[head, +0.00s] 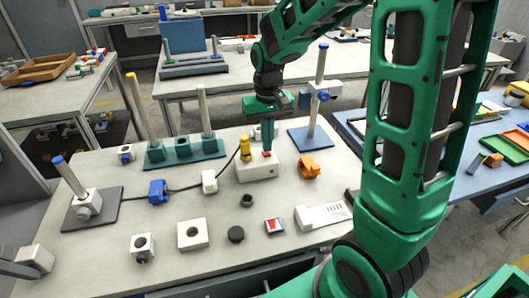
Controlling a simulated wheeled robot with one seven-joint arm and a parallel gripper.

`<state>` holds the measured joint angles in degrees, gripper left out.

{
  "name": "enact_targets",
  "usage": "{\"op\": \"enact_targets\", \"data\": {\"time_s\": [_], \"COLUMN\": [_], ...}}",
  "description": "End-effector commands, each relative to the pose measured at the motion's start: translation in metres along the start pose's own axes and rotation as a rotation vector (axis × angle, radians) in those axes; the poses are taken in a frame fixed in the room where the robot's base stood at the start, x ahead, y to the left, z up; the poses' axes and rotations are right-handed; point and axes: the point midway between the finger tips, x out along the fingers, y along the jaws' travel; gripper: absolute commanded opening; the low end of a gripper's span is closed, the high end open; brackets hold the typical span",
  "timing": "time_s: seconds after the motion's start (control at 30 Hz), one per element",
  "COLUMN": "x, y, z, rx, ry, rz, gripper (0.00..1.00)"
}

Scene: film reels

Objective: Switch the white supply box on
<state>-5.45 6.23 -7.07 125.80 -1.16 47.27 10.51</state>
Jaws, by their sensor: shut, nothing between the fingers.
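The white supply box (255,172) stands on the near table, right of the middle. A small red switch (267,153) shows on its top; whether it is on or off I cannot tell. A yellow upright part (245,149) stands at the box's left side. My gripper (268,148) points down over the box with its fingers shut and empty. Its tips are right at the red switch; whether they touch it I cannot tell. The fingers partly hide the back of the box top.
A dark cable links the box area with a white block (209,181) and a blue part (157,190). A green base with posts (184,153) stands behind left, an orange part (309,168) right. A blue-based post stand (311,138) is behind right. Several small parts lie in front.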

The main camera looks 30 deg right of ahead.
Motion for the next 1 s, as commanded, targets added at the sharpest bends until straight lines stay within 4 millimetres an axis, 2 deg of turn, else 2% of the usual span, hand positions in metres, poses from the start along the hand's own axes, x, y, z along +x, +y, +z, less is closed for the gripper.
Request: {"op": "enact_targets", "data": {"time_s": [1.0], "x": [0.013], "y": [0.0], "z": [0.0], "rx": [0.0], "ry": [-0.001], "rz": [0.0], "gripper": [0.0]}}
